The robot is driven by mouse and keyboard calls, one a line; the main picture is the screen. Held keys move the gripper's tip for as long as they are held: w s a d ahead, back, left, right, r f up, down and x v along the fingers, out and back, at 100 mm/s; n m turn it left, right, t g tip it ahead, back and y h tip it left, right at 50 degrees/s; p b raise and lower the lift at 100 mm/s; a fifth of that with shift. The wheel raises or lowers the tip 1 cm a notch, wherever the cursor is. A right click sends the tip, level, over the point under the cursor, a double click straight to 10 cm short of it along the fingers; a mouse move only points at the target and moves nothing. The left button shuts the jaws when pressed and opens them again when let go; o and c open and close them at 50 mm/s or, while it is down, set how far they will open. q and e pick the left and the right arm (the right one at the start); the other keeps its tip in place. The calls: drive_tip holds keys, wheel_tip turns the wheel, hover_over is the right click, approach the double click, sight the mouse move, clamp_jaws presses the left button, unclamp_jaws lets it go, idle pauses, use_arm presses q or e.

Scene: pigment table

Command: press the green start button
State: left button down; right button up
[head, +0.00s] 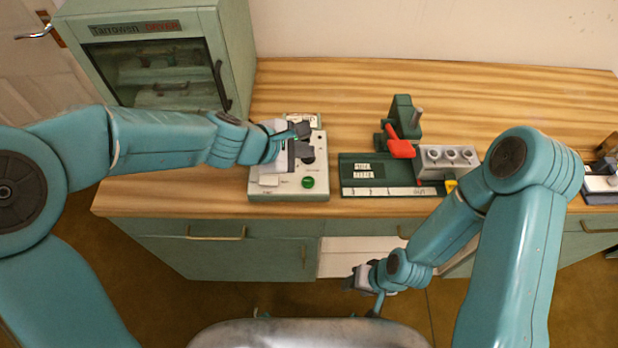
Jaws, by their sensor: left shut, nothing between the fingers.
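The green start button (308,183) is a small round button on the front right of a pale machine (257,189) with a green base, on the wooden table. My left gripper (304,143) is over the machine, behind the button in the picture and apart from it. It is shut with nothing held, and it hides part of the machine's top. My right gripper (357,281) hangs low in front of the table, far from the button. Its fingers are too small to read.
A white rectangular key (269,180) lies left of the button. A green board (348,174) with a red-handled device (401,147) and a grey block with several holes (447,162) stand to the right. A dryer cabinet (231,50) stands back left. The back of the table is clear.

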use_arm(q)
drive_tip(key=b, duration=0.8)
hover_over(305, 183)
wheel_tip(305, 183, down, 8)
drive_tip(key=shift+d+f, duration=0.1)
drive_tip(key=shift+f, duration=0.4)
drive_tip(key=shift+s, duration=0.1)
drive_tip(key=shift+b, duration=0.3)
idle(0.7)
drive_tip(key=shift+f+b, duration=0.35)
drive_tip(key=shift+f, duration=0.05)
